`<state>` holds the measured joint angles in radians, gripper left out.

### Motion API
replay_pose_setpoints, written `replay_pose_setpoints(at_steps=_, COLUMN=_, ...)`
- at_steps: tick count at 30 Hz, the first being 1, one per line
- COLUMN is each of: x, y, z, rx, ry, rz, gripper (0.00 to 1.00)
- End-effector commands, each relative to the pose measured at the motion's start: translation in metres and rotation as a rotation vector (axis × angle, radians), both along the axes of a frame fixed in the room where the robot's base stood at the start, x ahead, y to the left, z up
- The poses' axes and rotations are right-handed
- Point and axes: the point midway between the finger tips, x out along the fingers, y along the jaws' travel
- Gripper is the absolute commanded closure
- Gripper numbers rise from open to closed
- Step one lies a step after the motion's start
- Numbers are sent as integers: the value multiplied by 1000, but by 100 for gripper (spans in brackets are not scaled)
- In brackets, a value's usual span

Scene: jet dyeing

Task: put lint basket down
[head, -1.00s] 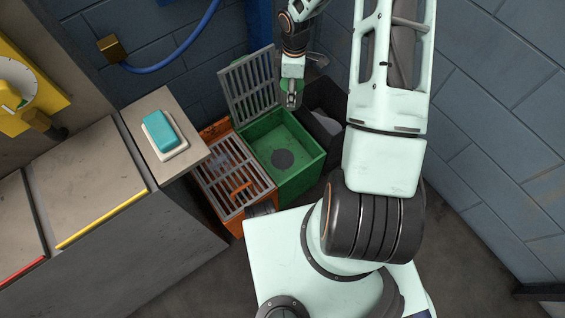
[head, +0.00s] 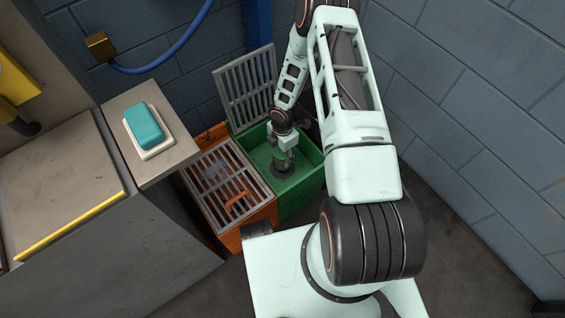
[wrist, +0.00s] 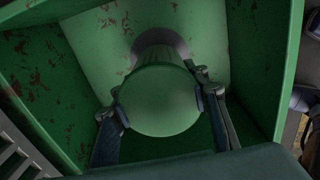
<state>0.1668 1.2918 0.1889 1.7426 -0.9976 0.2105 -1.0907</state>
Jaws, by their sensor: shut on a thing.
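The lint basket (wrist: 158,102) is a green, round-topped piece between the two fingers in the wrist view. My gripper (wrist: 162,108) is shut on it, one finger on each side. In the head view my gripper (head: 284,158) reaches down inside the open green bin (head: 304,192), over the dark round spot on its floor. The basket's lower end points at that round spot (wrist: 160,40); I cannot tell whether it touches. In the head view the basket is mostly hidden by my gripper.
The green bin's grated lid (head: 245,88) stands open at the back. An orange bin (head: 257,222) with a closed grate and handle adjoins it on the left. A counter holds a teal block (head: 145,124) on a white dish. Block walls close in behind and right.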

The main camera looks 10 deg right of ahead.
Motion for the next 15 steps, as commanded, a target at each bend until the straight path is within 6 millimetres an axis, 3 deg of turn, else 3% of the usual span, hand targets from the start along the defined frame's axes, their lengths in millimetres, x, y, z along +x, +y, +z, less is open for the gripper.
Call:
replay_pose_setpoints(at_steps=9, x=0, y=0, z=-38, rx=-1, ry=1, rz=0, gripper=84)
replay_pose_setpoints(at_steps=15, x=1, y=0, z=-39, rx=-1, ry=-1, rz=-1, gripper=84)
